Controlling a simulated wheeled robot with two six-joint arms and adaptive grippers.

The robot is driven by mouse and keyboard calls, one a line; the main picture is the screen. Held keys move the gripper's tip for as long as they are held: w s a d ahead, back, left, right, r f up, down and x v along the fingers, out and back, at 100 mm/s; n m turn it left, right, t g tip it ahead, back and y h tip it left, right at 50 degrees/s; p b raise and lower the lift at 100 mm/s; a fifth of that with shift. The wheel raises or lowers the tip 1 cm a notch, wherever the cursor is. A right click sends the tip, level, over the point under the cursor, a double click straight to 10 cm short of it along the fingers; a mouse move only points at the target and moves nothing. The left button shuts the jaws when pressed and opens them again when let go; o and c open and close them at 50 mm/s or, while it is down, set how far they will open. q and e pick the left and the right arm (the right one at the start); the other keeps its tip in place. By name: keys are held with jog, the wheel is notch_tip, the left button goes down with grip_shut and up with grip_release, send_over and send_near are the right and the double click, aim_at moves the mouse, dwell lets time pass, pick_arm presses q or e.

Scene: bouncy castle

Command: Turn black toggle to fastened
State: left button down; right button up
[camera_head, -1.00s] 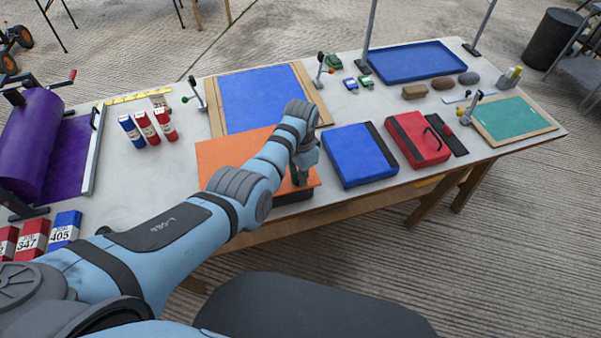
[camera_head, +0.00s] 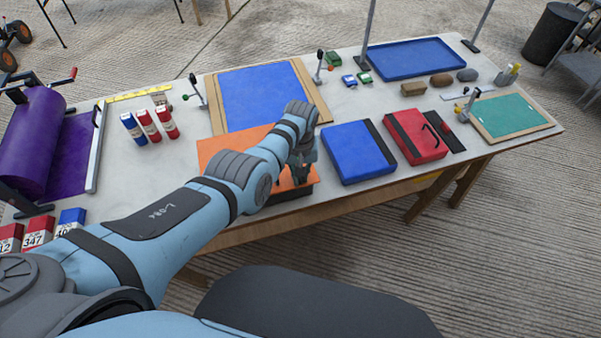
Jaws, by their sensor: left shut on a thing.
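My left gripper (camera_head: 300,174) points down at the right front of the orange panel (camera_head: 228,147). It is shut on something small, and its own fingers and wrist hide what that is. A dark block (camera_head: 292,194) shows under the panel's front edge, just below the fingers. I cannot make out a black toggle at the fingers, nor its setting. Black-knobbed levers stand by the blue framed panel, one at left (camera_head: 193,78) and one at right (camera_head: 320,54), both apart from my gripper. My right gripper is not in view.
A blue case (camera_head: 350,153) with a black strip lies right of the gripper. Beyond it is a red case (camera_head: 408,132) with a black handle. The bare tabletop (camera_head: 180,165) shows left of the orange panel.

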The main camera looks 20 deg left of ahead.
pick_arm(q)
jog(key=shift+s+f+n, duration=0.15)
jog(key=shift+n, duration=1.55)
jog(key=c, duration=1.7)
grip_release()
jog(key=shift+w, duration=0.2)
notch_tip(320, 180, up, 12)
